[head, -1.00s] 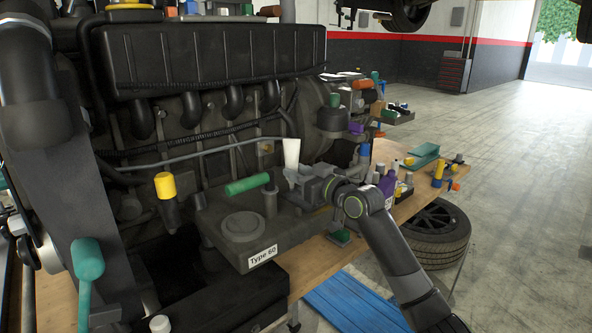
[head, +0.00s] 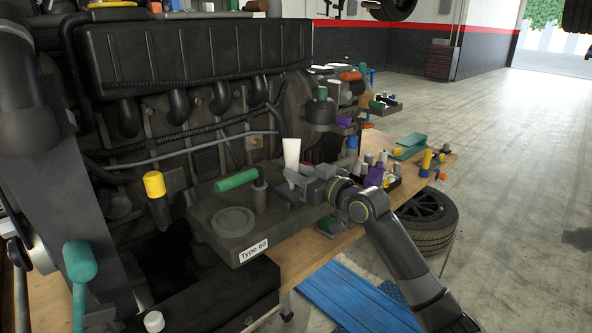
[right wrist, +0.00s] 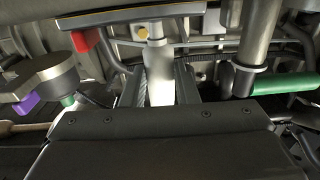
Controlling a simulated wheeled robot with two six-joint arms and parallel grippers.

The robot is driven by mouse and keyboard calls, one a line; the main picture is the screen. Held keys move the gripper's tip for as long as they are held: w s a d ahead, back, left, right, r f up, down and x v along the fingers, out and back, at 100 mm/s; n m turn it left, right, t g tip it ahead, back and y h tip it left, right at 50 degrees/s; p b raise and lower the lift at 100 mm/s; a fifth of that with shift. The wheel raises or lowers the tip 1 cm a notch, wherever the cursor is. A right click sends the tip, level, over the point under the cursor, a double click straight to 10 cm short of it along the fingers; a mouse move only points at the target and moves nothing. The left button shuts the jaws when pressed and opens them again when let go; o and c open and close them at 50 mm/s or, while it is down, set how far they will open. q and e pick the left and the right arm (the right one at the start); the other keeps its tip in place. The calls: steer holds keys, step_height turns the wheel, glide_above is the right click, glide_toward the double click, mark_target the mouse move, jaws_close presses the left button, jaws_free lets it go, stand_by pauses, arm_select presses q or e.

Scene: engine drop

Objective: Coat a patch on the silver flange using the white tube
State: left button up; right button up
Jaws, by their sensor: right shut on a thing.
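My right gripper (head: 297,178) is shut on the white tube (head: 291,153), which stands upright above the back right part of a dark grey block labelled "Type 60" (head: 222,240). The tube also shows between the fingers in the right wrist view (right wrist: 160,82). A flat round grey disc (head: 234,221) lies on top of the block, to the left of the gripper and apart from the tube. I cannot tell whether this disc is the silver flange. My left gripper is not in view.
A post with a green handle (head: 237,180) stands on the block close to the left of the tube. The big engine (head: 210,60) fills the back. A wooden bench (head: 405,180) with bottles lies right. A yellow-capped tool (head: 154,184) stands left.

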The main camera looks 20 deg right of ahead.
steer(key=shift+p+v, duration=1.25)
steer(key=shift+v, duration=1.6)
steer(key=shift+w+a, duration=0.15)
steer(key=shift+b+x, duration=0.8)
steer(key=shift+x, duration=0.55)
steer(key=shift+b+x, duration=1.2)
steer(key=shift+x, duration=2)
steer(key=shift+w+a+b, duration=0.15)
steer(key=shift+w+b, duration=0.2)
steer(key=shift+w, duration=0.35)
steer(key=shift+f, duration=0.1)
steer(key=shift+s, duration=0.15)
